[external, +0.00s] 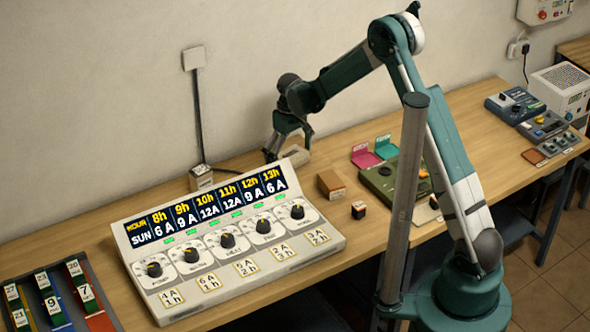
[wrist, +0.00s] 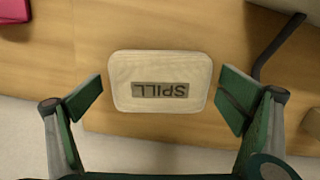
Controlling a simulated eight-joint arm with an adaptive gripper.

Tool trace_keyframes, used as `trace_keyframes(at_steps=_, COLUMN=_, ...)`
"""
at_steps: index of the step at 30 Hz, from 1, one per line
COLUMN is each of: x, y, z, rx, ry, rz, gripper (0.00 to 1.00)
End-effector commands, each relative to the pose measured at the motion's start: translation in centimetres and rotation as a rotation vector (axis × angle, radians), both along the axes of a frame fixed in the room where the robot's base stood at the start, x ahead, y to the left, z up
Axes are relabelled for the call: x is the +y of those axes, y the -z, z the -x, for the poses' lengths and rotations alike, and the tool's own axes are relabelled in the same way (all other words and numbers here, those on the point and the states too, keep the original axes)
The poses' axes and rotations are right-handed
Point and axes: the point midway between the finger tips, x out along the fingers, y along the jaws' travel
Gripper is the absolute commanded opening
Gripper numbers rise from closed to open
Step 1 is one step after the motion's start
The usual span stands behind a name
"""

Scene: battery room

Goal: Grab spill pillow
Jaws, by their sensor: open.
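The spill pillow (wrist: 160,68) is a cream, rounded rectangular pad with a grey label reading SPILL, upside down in the wrist view. It lies on the wooden bench near the wall. In the external view the spill pillow (external: 292,156) shows partly, behind the sloped console and beside my fingers. My gripper (wrist: 160,95) is open, with one green finger pad to the left of the pillow and one to the right, both apart from it in the picture. In the external view my gripper (external: 288,150) points down at the pillow.
The sloped console (external: 230,235) with dials stands in front of the pillow. A small socket box (external: 201,178) with a cable is at the wall to the left. A brown block (external: 331,185), a small dark cube (external: 358,210) and a pink holder (external: 366,157) stand to the right.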

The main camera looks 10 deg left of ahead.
Motion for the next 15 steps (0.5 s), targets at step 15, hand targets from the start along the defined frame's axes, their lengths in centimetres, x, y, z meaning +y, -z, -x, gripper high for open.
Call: trace_keyframes(at_steps=15, x=0.00, y=-0.01, z=0.00, rx=0.000, ry=0.000, rz=0.000, gripper=0.66)
